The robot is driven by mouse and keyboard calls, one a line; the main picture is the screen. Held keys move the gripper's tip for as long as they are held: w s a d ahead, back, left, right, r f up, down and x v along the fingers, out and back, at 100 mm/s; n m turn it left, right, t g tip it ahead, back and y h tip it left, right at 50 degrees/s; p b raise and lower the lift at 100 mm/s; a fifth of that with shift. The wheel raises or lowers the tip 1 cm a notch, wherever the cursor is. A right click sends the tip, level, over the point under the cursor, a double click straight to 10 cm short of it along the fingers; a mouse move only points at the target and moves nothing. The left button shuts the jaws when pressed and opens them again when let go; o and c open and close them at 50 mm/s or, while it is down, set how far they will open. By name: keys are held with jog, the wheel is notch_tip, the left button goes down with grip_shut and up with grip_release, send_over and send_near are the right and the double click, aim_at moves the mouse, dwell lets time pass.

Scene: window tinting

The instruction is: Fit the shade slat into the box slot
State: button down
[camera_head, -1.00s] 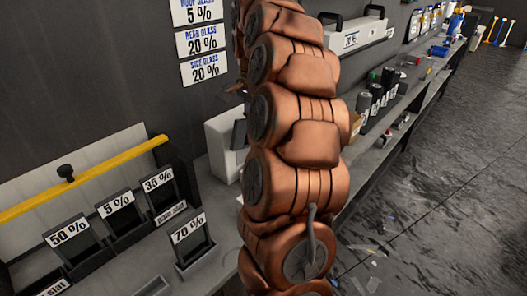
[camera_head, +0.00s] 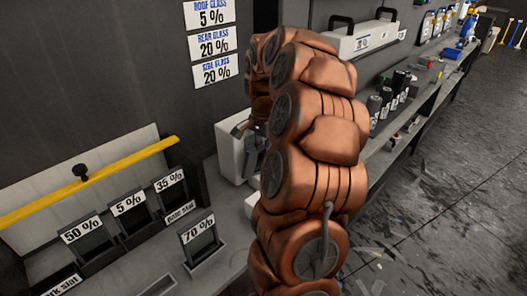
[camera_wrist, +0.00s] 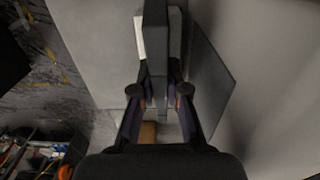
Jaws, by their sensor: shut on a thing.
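My gripper (camera_wrist: 160,92) is shut on a dark grey slat (camera_wrist: 156,40), seen nearly edge-on in the wrist view. In the head view, my arm hides most of the gripper, and a dark part shows close against the right side of a white box (camera_head: 231,158). I cannot tell whether the slat touches the box or is in a slot. Labelled dark slats stand in holders on the bench: 50 % (camera_head: 93,243), 5 % (camera_head: 134,217), 35 % (camera_head: 173,195) and 70 % (camera_head: 203,244).
A yellow bar (camera_head: 90,182) on a pale panel stands behind the holders. Several dark canisters (camera_head: 386,100) and a white case (camera_head: 362,42) are farther along the bench. A dark flat panel (camera_wrist: 212,85) lies right of the slat in the wrist view.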

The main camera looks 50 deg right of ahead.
jog(key=shift+f, duration=0.2)
jog(key=c, duration=1.2)
grip_release()
jog(key=shift+r+p, duration=0.15)
jog(key=shift+p, duration=0.3)
jog(key=shift+w+r+b, duration=0.1)
jog(key=shift+r+b, duration=0.25)
jog(key=shift+w+a+r+b, duration=0.1)
jog(key=shift+r+b, duration=0.45)
jog(key=shift+r, duration=1.15)
jog(key=shift+a+r+b, duration=0.1)
jog(key=shift+r+b, duration=0.4)
jog(key=shift+r, duration=1.2)
